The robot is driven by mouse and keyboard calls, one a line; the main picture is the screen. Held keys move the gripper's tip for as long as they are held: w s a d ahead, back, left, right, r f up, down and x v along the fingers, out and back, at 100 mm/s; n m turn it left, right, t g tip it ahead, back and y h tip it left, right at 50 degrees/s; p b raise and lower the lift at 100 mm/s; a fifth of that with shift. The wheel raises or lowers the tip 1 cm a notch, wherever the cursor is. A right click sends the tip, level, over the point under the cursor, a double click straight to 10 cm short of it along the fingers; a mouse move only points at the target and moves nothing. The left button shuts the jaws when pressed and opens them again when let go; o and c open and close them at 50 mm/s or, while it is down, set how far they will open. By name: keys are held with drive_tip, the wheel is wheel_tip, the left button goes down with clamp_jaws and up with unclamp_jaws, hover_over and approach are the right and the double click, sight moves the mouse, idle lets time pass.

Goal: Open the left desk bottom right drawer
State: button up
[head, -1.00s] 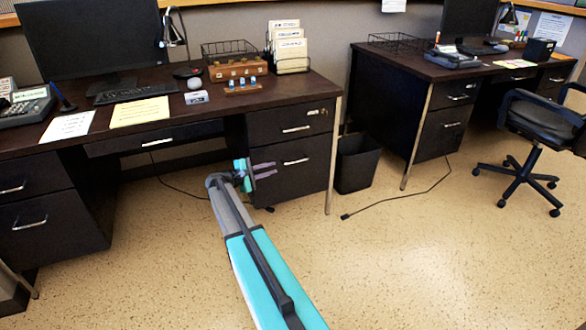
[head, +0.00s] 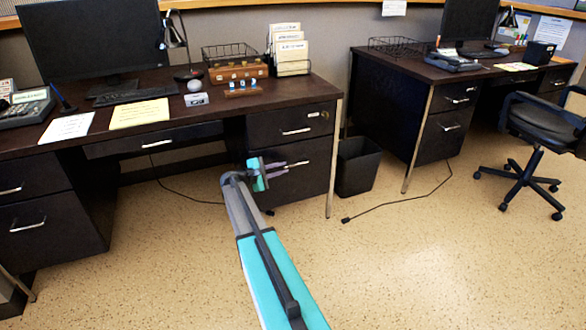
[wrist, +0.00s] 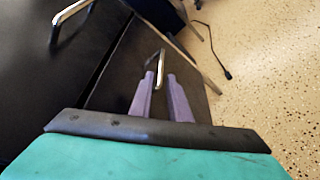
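The left desk's bottom right drawer (head: 310,181) is dark and looks closed. Its silver bar handle (head: 299,164) is partly hidden behind my gripper in the head view. My gripper (head: 284,169) is in front of the drawer, at the left part of the handle. In the wrist view, the two purple fingers of my gripper (wrist: 161,76) are apart, with the handle (wrist: 161,66) showing between their tips. I cannot tell whether either finger touches it.
The upper drawer (head: 290,124) above has its own handle and looks closed. A metal desk leg (head: 333,160) and a black waste bin (head: 357,166) stand to the right. A cable (head: 400,194) lies on the floor. The floor in front of the drawer is clear.

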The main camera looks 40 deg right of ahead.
sight(294, 165)
drive_tip(key=b+x, duration=0.2)
drive_tip(key=x, duration=0.6)
drive_tip(key=shift+c, duration=0.3)
drive_tip(key=shift+a, duration=0.1)
clamp_jaws()
drive_tip(key=shift+r, duration=0.1)
drive_tip(key=shift+a, duration=0.1)
idle(0.9)
